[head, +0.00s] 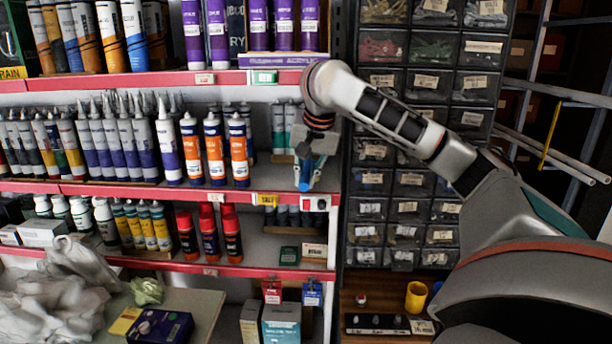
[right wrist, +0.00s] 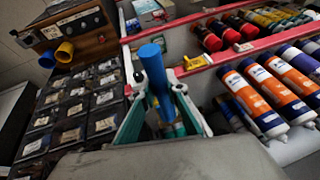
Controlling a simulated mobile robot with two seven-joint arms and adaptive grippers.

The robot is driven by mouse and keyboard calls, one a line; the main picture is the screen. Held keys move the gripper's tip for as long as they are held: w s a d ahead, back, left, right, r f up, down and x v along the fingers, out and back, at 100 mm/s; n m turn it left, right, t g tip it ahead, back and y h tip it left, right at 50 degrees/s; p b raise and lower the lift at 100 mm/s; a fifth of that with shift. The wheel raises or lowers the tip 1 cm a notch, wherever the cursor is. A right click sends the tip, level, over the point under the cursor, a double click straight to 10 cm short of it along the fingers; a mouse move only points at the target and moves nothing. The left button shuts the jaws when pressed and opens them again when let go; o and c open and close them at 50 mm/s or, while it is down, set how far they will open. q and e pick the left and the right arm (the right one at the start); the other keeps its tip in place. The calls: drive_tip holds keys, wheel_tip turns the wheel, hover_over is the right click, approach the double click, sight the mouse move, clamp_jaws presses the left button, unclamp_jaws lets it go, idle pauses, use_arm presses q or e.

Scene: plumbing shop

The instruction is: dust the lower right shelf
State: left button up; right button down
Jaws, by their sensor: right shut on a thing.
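My right gripper (head: 306,184) points down in front of the right end of the middle shelf in the head view. It is shut on a blue cylindrical thing (head: 305,172), which stands between the fingers in the right wrist view (right wrist: 154,68). I cannot tell whether a dusting head is on it. The red-edged middle shelf (head: 130,188) runs just behind the gripper. The lower shelf (head: 190,265), also red-edged, is below it; its right part holds a small dark green box (head: 289,256) and a light box (head: 314,250). My left gripper is not in view.
Orange-and-white tubes (head: 239,150) stand left of the gripper, and red-capped bottles (head: 231,232) below them. A cabinet of small drawers (head: 374,207) is close on the right. A crumpled white cloth (head: 65,280) lies at front left. Yellow cup (head: 416,297) at lower right.

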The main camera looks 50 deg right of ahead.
sight(304, 185)
drive_tip(key=shift+s+a, duration=1)
drive_tip(key=shift+a, duration=0.15)
drive_tip(key=shift+s+a, duration=0.95)
drive_tip(key=shift+a, duration=0.2)
drive_tip(key=s+a, duration=0.4)
drive_tip(key=a, duration=0.1)
drive_tip(key=shift+s+a, duration=0.3)
drive_tip(key=shift+s, duration=0.1)
